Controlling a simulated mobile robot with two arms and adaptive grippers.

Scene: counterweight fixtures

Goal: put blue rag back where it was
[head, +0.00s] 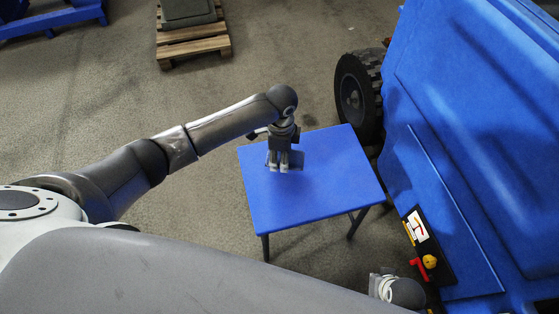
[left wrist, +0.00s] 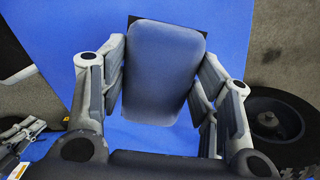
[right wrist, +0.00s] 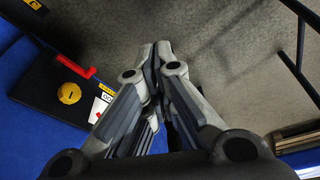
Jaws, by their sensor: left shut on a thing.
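The blue rag (left wrist: 163,70) shows in the left wrist view as a dull grey-blue, rounded rectangular pad. My left gripper (head: 284,163) is shut on it, with fingers on both of its long sides. In the head view the gripper points down over the blue table (head: 330,180), towards its left half, and mostly hides the rag. I cannot tell whether the rag touches the tabletop. My right gripper (right wrist: 155,58) is empty, its fingertips together, above the floor beside the blue machine. It also shows low in the head view (head: 381,286).
The large blue machine (head: 470,140) stands right of the table, with a black wheel (head: 358,95) and a panel with a red lever (head: 419,267) and yellow knob (head: 429,261). A wooden pallet (head: 193,45) lies at the back. The tabletop's right part is bare.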

